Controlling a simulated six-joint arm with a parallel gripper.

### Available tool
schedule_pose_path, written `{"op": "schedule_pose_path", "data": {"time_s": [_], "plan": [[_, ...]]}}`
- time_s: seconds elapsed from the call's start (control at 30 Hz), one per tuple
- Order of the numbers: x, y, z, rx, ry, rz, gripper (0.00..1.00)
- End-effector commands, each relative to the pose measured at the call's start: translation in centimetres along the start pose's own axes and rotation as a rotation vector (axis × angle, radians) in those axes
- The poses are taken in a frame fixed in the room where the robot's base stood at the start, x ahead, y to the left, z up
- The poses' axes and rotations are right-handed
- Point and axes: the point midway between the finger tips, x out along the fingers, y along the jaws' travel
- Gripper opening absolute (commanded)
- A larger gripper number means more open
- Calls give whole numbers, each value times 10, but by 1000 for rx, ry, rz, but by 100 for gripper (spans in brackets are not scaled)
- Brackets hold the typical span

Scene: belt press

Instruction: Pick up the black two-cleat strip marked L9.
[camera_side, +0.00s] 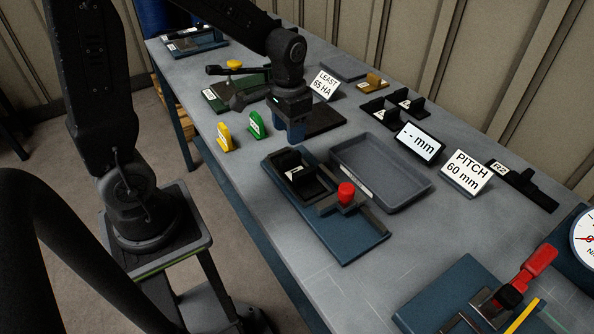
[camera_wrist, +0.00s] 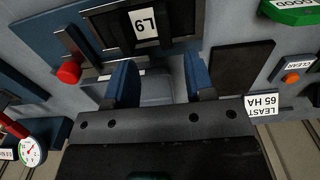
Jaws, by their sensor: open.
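The black two-cleat strip marked L9 (camera_wrist: 120,32) shows at the top of the wrist view, partly cut off, with its white label upside down. In the side view a black cleated strip with a white label (camera_side: 306,183) sits on the blue fixture (camera_side: 345,242), and appears to be the same one. My gripper (camera_side: 290,130) hangs above the table, beyond this strip and apart from it. In the wrist view the blue fingers of my gripper (camera_wrist: 162,84) are spread with nothing held between them.
A red knob (camera_side: 346,190) stands on the fixture, close to the strip. A grey tray (camera_side: 405,203) lies to the right. Other black strips (camera_side: 380,113) and one marked R2 (camera_side: 530,188) lie farther right. A dark pad (camera_side: 325,121) and the "LEAST 65 HA" sign (camera_side: 324,84) are near my gripper.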

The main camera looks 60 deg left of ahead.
Motion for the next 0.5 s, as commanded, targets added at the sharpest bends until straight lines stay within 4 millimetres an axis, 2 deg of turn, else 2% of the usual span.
{"op": "schedule_pose_path", "data": {"time_s": [0.03, 0.2, 0.37, 0.5], "plan": [[12, 0, 1, 0, -7, 1, 49], [36, 0, 1, 0, -4, 1, 49], [46, 0, 0, -1, -1, 0, 49], [62, -3, -2, -1, -4, 1, 49]]}}
